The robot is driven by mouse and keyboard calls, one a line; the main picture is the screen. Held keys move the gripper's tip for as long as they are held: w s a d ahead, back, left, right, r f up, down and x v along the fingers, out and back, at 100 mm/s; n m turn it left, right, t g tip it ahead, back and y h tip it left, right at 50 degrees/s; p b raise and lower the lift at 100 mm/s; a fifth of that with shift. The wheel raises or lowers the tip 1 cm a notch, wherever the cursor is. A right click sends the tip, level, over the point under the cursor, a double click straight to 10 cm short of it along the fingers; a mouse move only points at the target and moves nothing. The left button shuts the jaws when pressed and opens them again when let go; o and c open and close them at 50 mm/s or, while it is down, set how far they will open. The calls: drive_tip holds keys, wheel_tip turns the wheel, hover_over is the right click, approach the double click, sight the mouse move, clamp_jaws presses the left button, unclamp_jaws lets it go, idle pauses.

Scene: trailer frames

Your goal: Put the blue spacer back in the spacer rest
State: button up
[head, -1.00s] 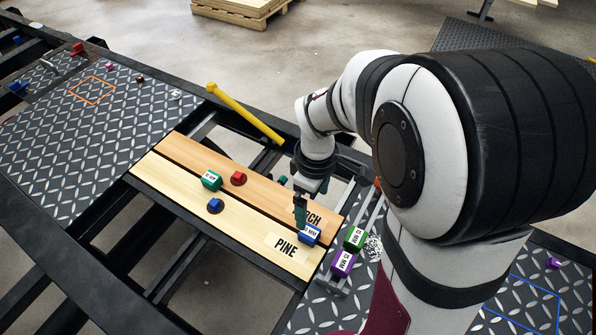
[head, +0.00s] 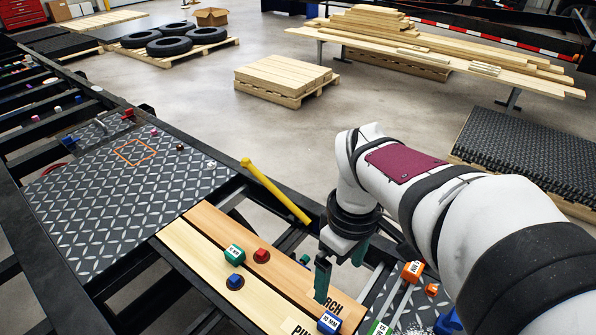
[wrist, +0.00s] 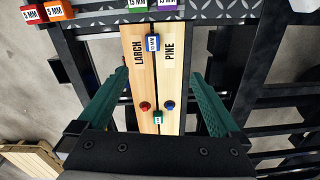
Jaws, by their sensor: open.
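The blue spacer (head: 330,322), marked 10 MM, lies across the seam between the LARCH and PINE boards, near their labelled ends. It also shows in the wrist view (wrist: 153,43), with free space around it. My gripper (head: 341,270) is above the boards, beside the blue spacer and apart from it. Its teal fingers are wide open with nothing between them, as the wrist view shows (wrist: 160,85). The spacer rest (wrist: 100,20) is the grey rail past the board ends. It holds red, orange, green and purple spacers, with a bare stretch between orange and green.
A teal spacer (head: 234,252), a red knob (head: 262,255) and a blue knob (head: 235,282) sit on the boards. A yellow-handled tool (head: 275,190) lies across the frame behind them. The orange spacer (head: 412,271) on the rail is close to my arm.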

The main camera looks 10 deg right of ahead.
drive_tip(key=s+a+m+y, duration=0.1)
drive_tip(key=s+a+m, duration=0.2)
drive_tip(key=s+m, duration=0.4)
drive_tip(key=s, duration=0.2)
drive_tip(key=shift+s+f+m, duration=0.3)
drive_tip(key=shift+s, duration=0.05)
drive_tip(key=s+m, duration=0.1)
drive_tip(key=s+a+f+m, duration=0.1)
drive_tip(key=s+m, duration=0.2)
drive_tip(key=s, duration=0.1)
drive_tip(key=shift+a+f+m+y, duration=0.3)
drive_tip(key=shift+f+m, duration=0.05)
drive_tip(key=shift+m, duration=0.05)
drive_tip(key=shift+c, duration=0.9)
drive_tip(key=shift+s+a+f+m, duration=0.1)
drive_tip(key=shift+s+m, duration=0.2)
drive_tip(key=shift+c, duration=0.3)
drive_tip(key=shift+w, duration=0.1)
drive_tip(key=m+h, duration=0.2)
drive_tip(key=m, duration=1.9)
hover_over(330, 322)
wheel_tip(330, 322, down, 6)
drive_tip(key=shift+m, duration=0.3)
wheel_tip(330, 322, down, 16)
drive_tip(key=shift+r, duration=0.15)
clamp_jaws()
